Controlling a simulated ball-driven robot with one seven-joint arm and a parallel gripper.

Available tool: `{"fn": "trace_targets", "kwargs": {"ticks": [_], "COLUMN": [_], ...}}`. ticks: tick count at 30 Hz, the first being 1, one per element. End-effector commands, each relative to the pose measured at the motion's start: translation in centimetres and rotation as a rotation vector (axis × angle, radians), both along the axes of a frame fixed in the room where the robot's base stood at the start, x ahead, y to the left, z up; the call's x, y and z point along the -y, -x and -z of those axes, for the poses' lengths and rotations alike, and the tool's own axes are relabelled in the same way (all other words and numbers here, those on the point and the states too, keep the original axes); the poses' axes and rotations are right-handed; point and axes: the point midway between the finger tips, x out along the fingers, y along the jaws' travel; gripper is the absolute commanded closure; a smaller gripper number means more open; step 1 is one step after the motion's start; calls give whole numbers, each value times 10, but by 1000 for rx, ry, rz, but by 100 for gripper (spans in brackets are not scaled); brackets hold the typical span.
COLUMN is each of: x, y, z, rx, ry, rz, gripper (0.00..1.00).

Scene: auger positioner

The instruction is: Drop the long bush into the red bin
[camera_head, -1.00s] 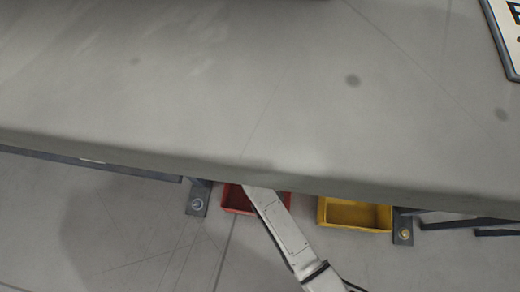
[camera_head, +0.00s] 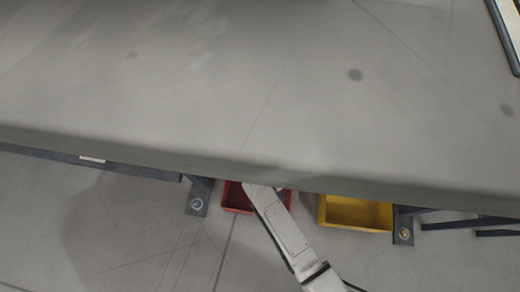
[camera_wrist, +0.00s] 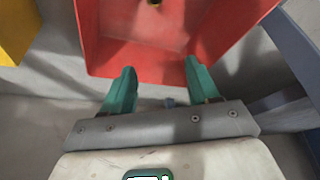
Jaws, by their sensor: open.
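The red bin (camera_head: 236,198) is on the floor below the table's front edge in the head view, partly hidden by my arm. In the wrist view the red bin (camera_wrist: 150,52) fills the upper middle. My gripper (camera_wrist: 161,68) has two green fingers spread apart, pointing at the bin's near side, with nothing held between them. A small dark and yellowish piece (camera_wrist: 155,3) shows inside the bin, cut off by the top edge; I cannot tell whether it is the long bush. The gripper is hidden in the head view.
A yellow bin (camera_head: 355,213) stands right of the red one; it also shows in the wrist view (camera_wrist: 14,30). The grey tabletop (camera_head: 230,90) overhangs the bins. Table feet (camera_head: 198,198) and dark frame bars flank them. A light panel lies at the upper right.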

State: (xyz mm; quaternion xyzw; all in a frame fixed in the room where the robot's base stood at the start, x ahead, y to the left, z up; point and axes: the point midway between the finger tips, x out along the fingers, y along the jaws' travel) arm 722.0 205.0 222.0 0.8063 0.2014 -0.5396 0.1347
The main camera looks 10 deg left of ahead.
Motion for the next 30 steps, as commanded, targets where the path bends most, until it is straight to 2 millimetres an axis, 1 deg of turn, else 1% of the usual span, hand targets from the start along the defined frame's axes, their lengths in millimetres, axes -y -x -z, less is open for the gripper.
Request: {"fn": "trace_targets", "kwargs": {"ticks": [1, 5, 9, 15, 21, 30], "x": [1, 4, 9, 16, 18, 19], "y": [2, 8, 18, 29, 34, 35], "z": [-8, -29, -55, -84, -96, -97], "rx": [1, 2, 2, 1, 2, 1], "ry": [0, -1, -1, 0, -1, 0], "rz": [0, 0, 0, 0, 0, 0], "gripper": [40, 40, 40, 40, 40, 40]}}
